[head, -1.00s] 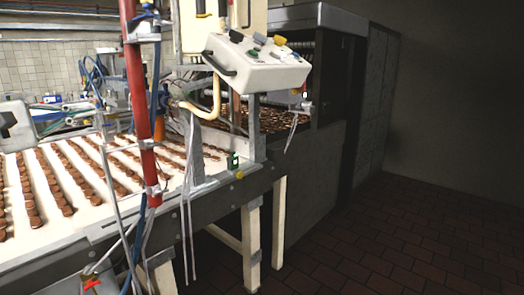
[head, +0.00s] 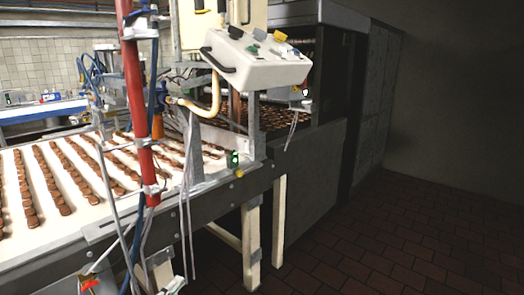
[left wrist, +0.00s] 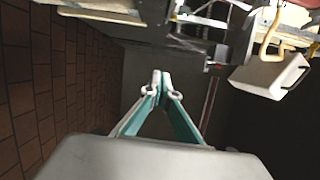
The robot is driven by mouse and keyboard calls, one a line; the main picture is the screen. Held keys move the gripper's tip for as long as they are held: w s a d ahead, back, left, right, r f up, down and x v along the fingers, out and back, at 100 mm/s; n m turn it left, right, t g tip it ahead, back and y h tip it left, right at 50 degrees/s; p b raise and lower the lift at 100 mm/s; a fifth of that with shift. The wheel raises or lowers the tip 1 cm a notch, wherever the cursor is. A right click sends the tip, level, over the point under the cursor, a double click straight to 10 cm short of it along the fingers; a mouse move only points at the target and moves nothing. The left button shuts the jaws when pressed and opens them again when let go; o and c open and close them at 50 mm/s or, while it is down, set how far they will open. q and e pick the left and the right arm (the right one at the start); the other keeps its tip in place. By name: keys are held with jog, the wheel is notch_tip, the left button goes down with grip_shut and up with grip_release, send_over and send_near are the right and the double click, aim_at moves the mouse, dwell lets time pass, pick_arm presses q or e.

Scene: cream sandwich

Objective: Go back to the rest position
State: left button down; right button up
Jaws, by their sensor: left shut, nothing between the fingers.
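My left gripper (left wrist: 160,82) shows in the left wrist view, with its green-sided fingers closed together at the tips and nothing between them. Dark space and a grey surface lie behind it. My right gripper is in neither view.
A white conveyor (head: 66,238) with rows of brown biscuits runs along the left. A red post (head: 135,95) with cables and hoses stands in front of it. A white control box (head: 255,62) hangs above, also in the left wrist view (left wrist: 268,82). Tiled floor (head: 400,240) is clear at right.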

pick_arm(q)
jog(key=s+d+f+n+g+y, duration=0.2)
jog(key=s+f+n+g+y, duration=0.2)
jog(key=s+f+n, duration=1.5)
jog(key=s+f+g, duration=0.1)
jog(key=s+f, duration=0.2)
jog(key=s, duration=0.1)
jog(key=shift+s+d+f+g+y, duration=0.2)
jog(key=shift+d+f+g+y, duration=0.05)
jog(key=shift+d+g+y, duration=0.1)
dwell(2.3)
